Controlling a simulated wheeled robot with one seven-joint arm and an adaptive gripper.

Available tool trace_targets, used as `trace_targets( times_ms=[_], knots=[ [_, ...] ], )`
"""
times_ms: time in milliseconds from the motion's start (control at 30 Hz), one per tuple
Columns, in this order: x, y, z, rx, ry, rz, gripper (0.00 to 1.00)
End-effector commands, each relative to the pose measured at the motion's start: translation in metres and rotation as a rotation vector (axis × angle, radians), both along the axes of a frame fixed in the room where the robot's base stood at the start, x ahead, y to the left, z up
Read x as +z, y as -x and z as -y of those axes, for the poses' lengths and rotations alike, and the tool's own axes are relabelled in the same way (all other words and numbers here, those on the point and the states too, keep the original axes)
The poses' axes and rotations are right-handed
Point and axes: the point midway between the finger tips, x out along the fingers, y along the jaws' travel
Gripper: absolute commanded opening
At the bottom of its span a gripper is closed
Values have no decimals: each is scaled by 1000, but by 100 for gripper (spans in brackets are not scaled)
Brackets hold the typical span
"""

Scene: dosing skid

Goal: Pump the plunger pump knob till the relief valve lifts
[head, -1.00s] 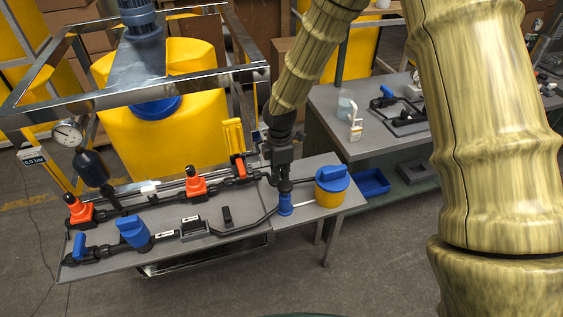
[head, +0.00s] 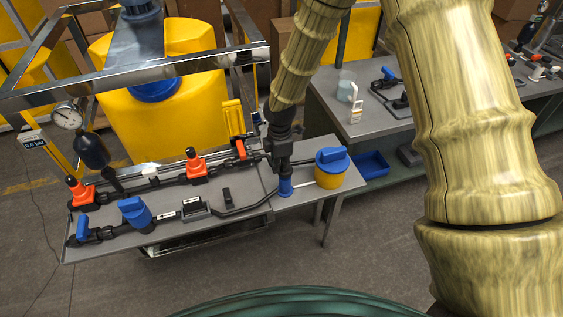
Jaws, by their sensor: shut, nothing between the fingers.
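My gripper (head: 284,168) points straight down and looks shut, with nothing visible between its fingers. Its tips are at or just above a short blue cylinder (head: 285,187) at the right end of the skid table, probably the pump knob. I cannot tell whether they touch. Two orange-topped fittings, one at the left (head: 79,193) and one at the middle (head: 196,167), sit on the black rear pipe. I cannot tell which fitting is the relief valve.
A yellow pot with a blue lid (head: 331,166) stands close to the right of my gripper. A blue-handled valve (head: 133,212) is on the front pipe. A metal frame (head: 170,69) and yellow tank (head: 165,115) rise behind. A second bench (head: 335,98) is at the right.

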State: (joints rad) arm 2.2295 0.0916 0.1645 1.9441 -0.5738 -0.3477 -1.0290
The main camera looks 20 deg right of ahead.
Motion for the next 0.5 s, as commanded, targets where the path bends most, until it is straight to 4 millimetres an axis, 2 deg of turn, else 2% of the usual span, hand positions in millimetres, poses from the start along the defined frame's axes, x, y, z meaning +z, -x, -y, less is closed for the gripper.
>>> trace_targets(
  times_ms=[33,100,500],
  knots=[
    [-11,1,0,0,0,-2,0],
    [-15,1,0,0,0,-1,0],
    [-11,1,0,1,0,-2,0]
  ],
)
